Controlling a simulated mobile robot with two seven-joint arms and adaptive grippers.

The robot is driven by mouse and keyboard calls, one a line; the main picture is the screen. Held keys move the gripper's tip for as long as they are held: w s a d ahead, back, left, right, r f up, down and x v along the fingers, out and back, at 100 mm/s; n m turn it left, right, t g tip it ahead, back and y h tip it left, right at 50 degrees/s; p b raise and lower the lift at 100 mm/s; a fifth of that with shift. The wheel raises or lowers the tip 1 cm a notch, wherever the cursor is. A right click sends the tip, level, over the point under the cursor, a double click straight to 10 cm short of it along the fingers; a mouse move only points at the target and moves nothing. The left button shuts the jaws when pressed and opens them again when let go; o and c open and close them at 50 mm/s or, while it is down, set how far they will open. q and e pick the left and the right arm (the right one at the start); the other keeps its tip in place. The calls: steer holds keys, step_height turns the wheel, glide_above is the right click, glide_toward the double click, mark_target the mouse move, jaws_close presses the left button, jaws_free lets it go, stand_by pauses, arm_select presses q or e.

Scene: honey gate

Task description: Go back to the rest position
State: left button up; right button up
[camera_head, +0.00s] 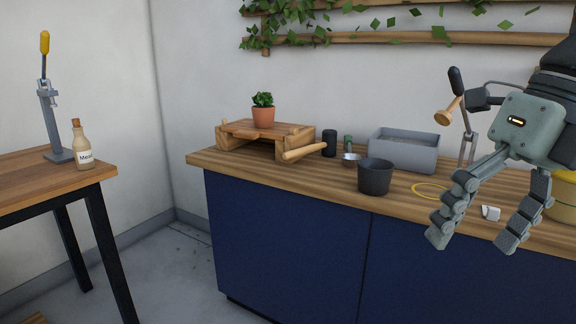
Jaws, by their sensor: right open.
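My right gripper (471,246) hangs at the right of the head view, in front of the wooden counter's front edge. Its two fingers are spread apart and point down, with nothing between them. Behind it and partly hidden by it stands a tool with a black handle (456,80) and a wooden knob. A yellow container (563,197) at the right edge is also partly hidden by my right gripper. My left gripper is not in view.
The wooden counter (230,163) holds a wooden stand (232,129) with a potted plant (263,112), a dark pot (375,177), a grey bin (402,153), a yellow ring (428,190) and a small white piece (491,213). A left table carries a bottle (83,149) and a lever press (51,110).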

steer(key=w+a+r+m+t+y, duration=0.15)
steer(key=w+m+t+y, duration=0.25)
steer(key=w+y, duration=0.4)
steer(key=w+d+m+t+y+p, duration=0.1)
steer(key=w+d+m+t, duration=0.5)
steer(key=w+t, duration=0.1)
steer(key=w+d+f+m+t+h, duration=0.2)
steer(key=d+f+m+t+h, duration=0.4)
steer(key=d+f+m+h, duration=0.9)
steer(key=s+f+m+g+h+p, duration=0.1)
steer(key=s+f+m+g, duration=0.35)
steer(key=f, duration=0.85)
steer(key=s+f+m+g+h, duration=0.1)
steer(key=s+f+m+g, duration=0.35)
steer(key=f, duration=0.75)
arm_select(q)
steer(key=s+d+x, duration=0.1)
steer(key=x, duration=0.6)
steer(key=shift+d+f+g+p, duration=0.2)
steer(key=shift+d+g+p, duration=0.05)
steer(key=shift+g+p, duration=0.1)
arm_select(e)
steer(key=s+a+f+m+g+y, duration=0.2)
steer(key=s+a+f+g, duration=0.3)
steer(key=s+a+f, duration=0.7)
steer(key=s+a+y, duration=0.1)
steer(key=s, duration=0.2)
steer(key=shift+f+m, duration=0.2)
steer(key=shift+m, duration=0.1)
